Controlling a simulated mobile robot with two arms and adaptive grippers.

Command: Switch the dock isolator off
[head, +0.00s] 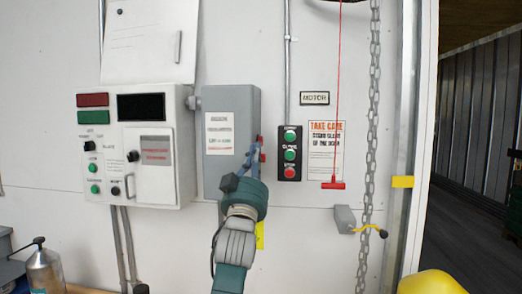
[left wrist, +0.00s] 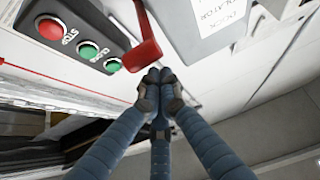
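The dock isolator is a grey box (head: 232,100) with a white label, on the wall right of the control panel. Its red lever (head: 262,141) is on the box's right side, partly hidden behind my left gripper in the head view. The left wrist view shows the lever (left wrist: 146,50) beside the grey box (left wrist: 195,35), its wide grip end close to my fingertips. My left gripper (head: 250,158) has its fingers together (left wrist: 158,78), with nothing seen between them; contact with the lever is unclear. What seems part of my right gripper (head: 515,165) shows at the right edge, cut off.
A push-button station (head: 289,152) with two green buttons and a red one is just right of the lever. A red pull cord (head: 336,120), a chain (head: 372,120) and a yellow-handled crank (head: 368,229) are further right. The control panel (head: 140,190) is left.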

